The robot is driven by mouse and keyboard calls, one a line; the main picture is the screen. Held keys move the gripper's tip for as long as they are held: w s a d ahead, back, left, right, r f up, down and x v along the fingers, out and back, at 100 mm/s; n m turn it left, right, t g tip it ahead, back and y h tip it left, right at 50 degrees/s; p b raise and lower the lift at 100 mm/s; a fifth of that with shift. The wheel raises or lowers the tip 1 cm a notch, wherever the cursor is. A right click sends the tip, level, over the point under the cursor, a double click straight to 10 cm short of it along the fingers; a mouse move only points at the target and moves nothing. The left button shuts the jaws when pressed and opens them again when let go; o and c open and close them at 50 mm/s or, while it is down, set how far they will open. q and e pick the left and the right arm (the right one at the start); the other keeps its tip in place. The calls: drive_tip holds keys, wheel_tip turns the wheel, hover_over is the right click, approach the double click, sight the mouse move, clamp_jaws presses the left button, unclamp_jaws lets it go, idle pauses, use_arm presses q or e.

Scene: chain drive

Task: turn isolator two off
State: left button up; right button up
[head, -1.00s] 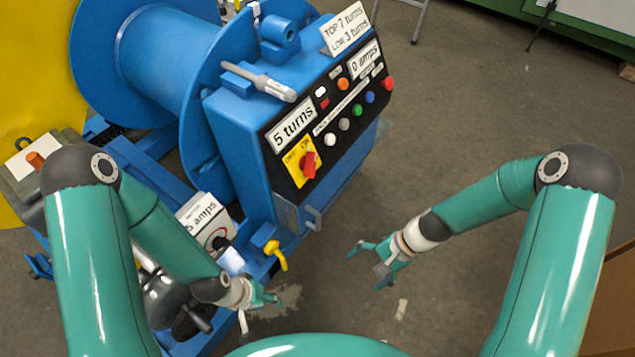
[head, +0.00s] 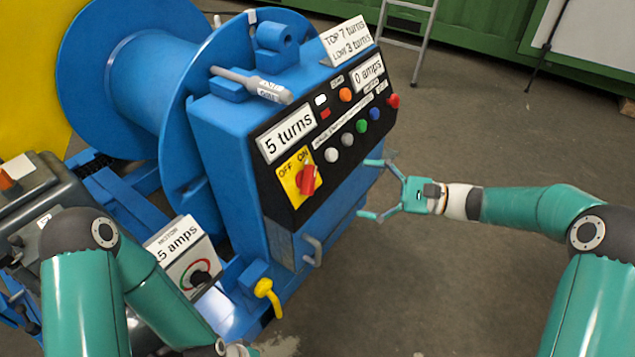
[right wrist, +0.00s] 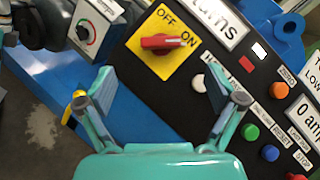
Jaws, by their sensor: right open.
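The isolator switch (head: 308,180) is a red rotary handle on a yellow OFF/ON plate (head: 287,173), set in the black panel of the blue cabinet. In the right wrist view the handle (right wrist: 163,41) lies across the plate and points to ON. No number shows on it. My right gripper (head: 371,189) is open and empty, to the right of the panel with its fingers toward it. In the right wrist view the fingers (right wrist: 160,80) are spread below the handle, apart from it. My left wrist is at the bottom edge of the head view; its fingers are out of frame.
Several push buttons (head: 361,126) and an orange lamp (head: 345,95) sit right of the switch. A metal handle (head: 313,250) and a yellow lever (head: 268,293) are lower down. A motor ammeter box (head: 184,262) stands at left.

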sight(312, 181)
drive_tip(key=b+x, duration=0.1)
drive_tip(key=x, duration=1)
drive_tip(key=shift+a, duration=0.2)
drive_tip(key=shift+c, duration=0.2)
